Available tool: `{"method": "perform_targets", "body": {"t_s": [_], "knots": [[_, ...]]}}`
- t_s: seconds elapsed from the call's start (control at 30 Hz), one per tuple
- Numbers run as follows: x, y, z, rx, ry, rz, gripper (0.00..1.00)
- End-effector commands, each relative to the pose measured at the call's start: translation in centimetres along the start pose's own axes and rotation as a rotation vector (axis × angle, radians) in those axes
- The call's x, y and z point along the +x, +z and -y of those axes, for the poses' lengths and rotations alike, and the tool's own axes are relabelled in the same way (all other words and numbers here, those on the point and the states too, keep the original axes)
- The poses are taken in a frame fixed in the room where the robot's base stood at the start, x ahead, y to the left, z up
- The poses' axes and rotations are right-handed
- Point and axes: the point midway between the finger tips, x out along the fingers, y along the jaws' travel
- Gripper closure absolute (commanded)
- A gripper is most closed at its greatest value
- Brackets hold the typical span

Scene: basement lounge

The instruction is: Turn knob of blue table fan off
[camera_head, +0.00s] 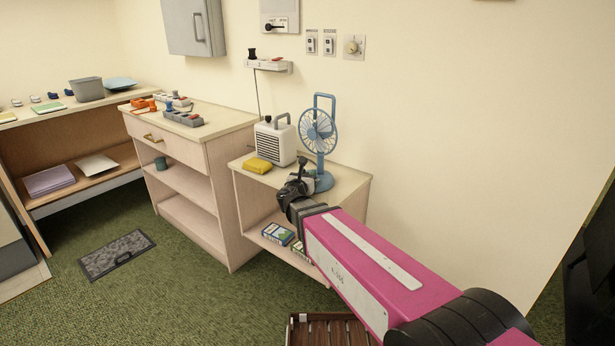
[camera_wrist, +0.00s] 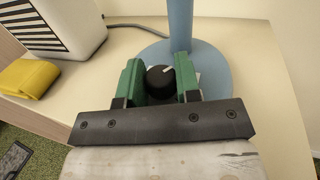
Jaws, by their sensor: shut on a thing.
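The blue table fan (camera_head: 319,140) stands upright on the right-hand low cabinet. Its round blue base (camera_wrist: 212,66) and post (camera_wrist: 180,25) show in the wrist view. A black knob (camera_wrist: 160,80) with a white pointer mark sits on the front of the base; the mark points up and to the right. My gripper (camera_wrist: 160,84) has its two green fingers on either side of the knob, shut on it. In the head view my gripper (camera_head: 300,178) is at the front of the fan base, and the knob is hidden there.
A white heater (camera_head: 275,142) and a folded yellow cloth (camera_head: 256,166) sit left of the fan on the cabinet top (camera_head: 352,182). A grey cord (camera_wrist: 135,26) runs behind. Wall switches (camera_head: 329,43) are above. The cabinet top to the right is clear.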

Motion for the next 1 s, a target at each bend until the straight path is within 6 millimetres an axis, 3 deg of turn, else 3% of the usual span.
{"method": "perform_targets", "body": {"t_s": [0.3, 0.8, 0.83, 0.9, 1.0], "knots": [[0.01, 0.00, 0.04, -0.002, 0.107, 0.006, 0.93], [0.07, 0.01, -0.01, 0.000, 0.123, 0.006, 0.93], [0.07, 0.01, -0.01, 0.000, 0.123, 0.007, 0.62], [0.07, 0.01, 0.00, 0.000, 0.123, 0.007, 0.44], [0.06, 0.01, 0.00, 0.000, 0.123, 0.006, 0.44]]}}
